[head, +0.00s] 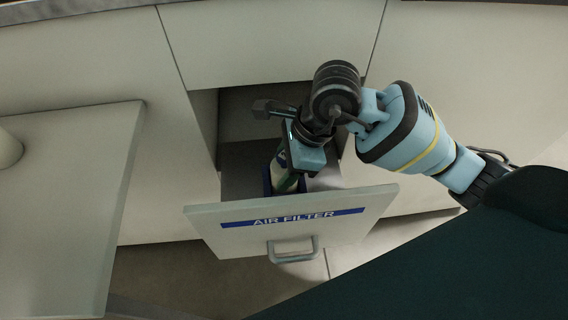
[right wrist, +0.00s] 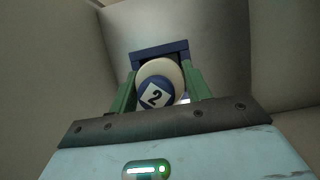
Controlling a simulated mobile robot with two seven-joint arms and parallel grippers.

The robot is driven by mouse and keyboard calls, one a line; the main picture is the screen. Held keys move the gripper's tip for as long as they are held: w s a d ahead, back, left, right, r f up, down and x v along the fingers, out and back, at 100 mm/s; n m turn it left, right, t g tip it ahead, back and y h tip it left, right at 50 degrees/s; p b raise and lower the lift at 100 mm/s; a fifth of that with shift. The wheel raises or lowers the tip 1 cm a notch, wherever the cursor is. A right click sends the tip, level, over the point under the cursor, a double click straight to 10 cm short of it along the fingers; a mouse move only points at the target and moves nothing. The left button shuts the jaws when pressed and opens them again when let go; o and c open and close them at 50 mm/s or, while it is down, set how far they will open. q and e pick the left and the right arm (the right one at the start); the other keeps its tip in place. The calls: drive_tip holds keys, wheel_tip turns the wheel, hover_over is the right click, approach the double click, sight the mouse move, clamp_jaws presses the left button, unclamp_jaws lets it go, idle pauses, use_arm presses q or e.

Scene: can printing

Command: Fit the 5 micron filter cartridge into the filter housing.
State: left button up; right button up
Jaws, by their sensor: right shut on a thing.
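The open drawer (head: 352,213) is labelled AIR FILTER and stands out from the cabinet. My right gripper (head: 288,184) reaches down into it, shut on a white cylindrical cartridge (head: 279,170). In the right wrist view, the green fingers of the right gripper (right wrist: 158,92) are on both sides of the cartridge (right wrist: 171,72). Its round blue end has a white diamond whose mark looks like a 2. A dark blue holder (right wrist: 150,50) shows just behind it; I cannot tell whether the cartridge still sits in it. The filter housing and my left gripper are not in view.
The drawer's front handle (head: 293,252) faces the bottom of the head view. A pale panel or table top (head: 70,190) lies at the left, with a rounded pale object (head: 8,149) at its edge. Flat cabinet fronts (head: 270,40) stand behind the drawer.

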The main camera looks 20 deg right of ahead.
drive_tip(key=o, duration=1.4)
drive_tip(key=shift+c, duration=0.2)
drive_tip(key=shift+r, duration=0.25)
drive_tip(key=p+v, duration=0.1)
drive_tip(key=v, duration=1)
drive_tip(key=shift+d+r+p, duration=0.25)
drive_tip(key=shift+r+p, duration=0.05)
drive_tip(key=shift+s, duration=0.1)
